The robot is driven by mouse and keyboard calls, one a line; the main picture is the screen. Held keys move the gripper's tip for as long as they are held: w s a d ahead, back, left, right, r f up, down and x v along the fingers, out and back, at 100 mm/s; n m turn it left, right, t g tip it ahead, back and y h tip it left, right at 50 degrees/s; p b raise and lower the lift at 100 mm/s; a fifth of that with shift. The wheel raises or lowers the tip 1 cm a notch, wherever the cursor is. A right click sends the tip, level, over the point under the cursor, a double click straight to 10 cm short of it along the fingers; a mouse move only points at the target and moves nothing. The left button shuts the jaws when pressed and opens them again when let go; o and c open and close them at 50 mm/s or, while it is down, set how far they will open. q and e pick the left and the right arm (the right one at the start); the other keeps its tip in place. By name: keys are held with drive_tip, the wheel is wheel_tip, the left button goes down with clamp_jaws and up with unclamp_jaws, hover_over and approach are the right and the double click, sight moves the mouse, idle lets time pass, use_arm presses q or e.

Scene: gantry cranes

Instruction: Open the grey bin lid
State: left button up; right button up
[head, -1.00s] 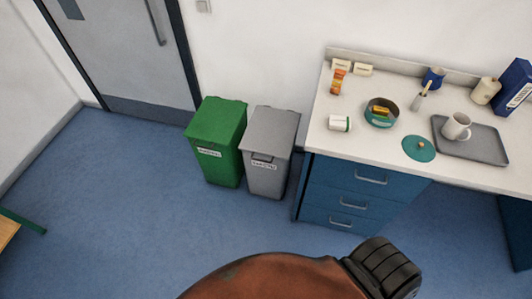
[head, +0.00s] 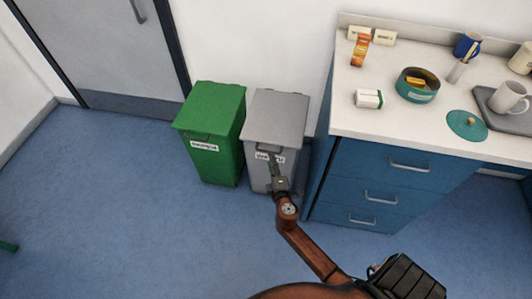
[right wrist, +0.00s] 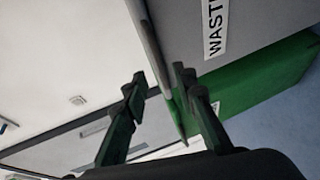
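The grey bin (head: 259,178) stands against the wall with its grey lid (head: 276,115) down flat on top. My right gripper (head: 272,166) is in front of the bin, below the lid's front edge, and covers part of its label. In the right wrist view the right gripper (right wrist: 159,77) has its two fingers apart, near the lid's edge (right wrist: 148,45). The bin's front with its WASTE label (right wrist: 215,25) is beside them. I cannot tell whether a finger touches the lid. My left gripper is not in view.
A green bin (head: 211,155) with its lid shut stands close on the left. A blue drawer cabinet (head: 375,185) under the white counter (head: 400,120) stands close on the right.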

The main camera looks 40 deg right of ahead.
sight(269, 152)
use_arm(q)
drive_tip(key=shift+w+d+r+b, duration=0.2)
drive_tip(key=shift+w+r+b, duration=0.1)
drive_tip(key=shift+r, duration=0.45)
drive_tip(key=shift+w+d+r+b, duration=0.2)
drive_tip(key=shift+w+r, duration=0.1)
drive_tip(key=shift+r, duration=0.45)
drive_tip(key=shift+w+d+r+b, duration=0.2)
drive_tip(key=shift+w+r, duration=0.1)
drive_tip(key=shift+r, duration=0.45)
use_arm(e)
drive_tip(key=shift+x, duration=3.4)
drive_tip(key=shift+c, duration=0.4)
drive_tip(key=shift+f, duration=0.1)
clamp_jaws()
